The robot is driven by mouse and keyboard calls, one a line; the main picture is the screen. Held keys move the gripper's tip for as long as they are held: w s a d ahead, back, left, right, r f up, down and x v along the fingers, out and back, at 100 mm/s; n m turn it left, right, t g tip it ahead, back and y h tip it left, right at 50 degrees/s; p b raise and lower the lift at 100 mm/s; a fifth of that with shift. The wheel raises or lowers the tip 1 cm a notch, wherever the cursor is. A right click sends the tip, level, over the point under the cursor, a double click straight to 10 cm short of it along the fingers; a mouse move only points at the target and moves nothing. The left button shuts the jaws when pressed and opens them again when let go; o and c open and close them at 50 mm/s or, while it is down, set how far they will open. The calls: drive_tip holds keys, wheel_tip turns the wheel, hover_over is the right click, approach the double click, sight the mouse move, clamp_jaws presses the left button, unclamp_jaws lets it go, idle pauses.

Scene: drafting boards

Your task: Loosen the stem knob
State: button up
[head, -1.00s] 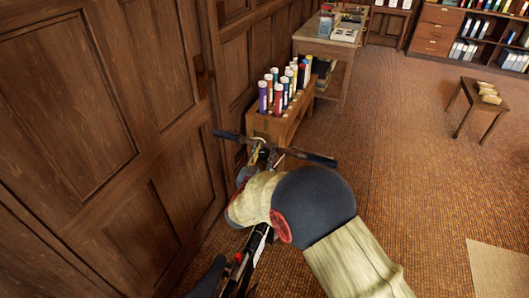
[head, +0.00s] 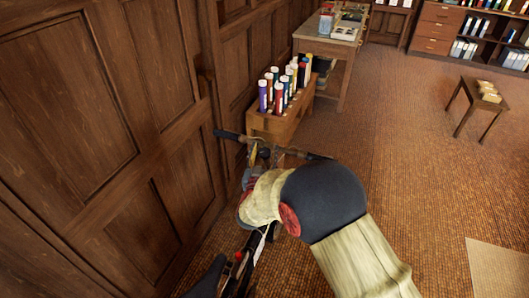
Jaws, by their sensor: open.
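A bicycle-like vehicle stands along the panelled wall, its handlebar (head: 229,135) running across the view with dark grips at both ends. Its dark frame (head: 243,263), with white and red marks, runs down toward the bottom edge. The stem area lies at the middle of the bar, where small brass-coloured and dark parts crowd together. I cannot pick out the stem knob there. My gripper (head: 256,160) is open and close to the stem, just below the bar. I cannot tell whether my fingers touch anything.
The wood-panelled wall (head: 90,130) is close on the left. A wooden rack (head: 287,123) of several coloured tubes stands just beyond the handlebar, and a workbench (head: 327,47) behind it. A low stool (head: 478,99) stands far right. The carpet (head: 420,170) between is clear.

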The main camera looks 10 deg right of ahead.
drive_tip(key=shift+s, duration=0.1)
drive_tip(key=v, duration=1.1)
drive_tip(key=shift+s+a, duration=0.15)
drive_tip(key=shift+s, duration=0.25)
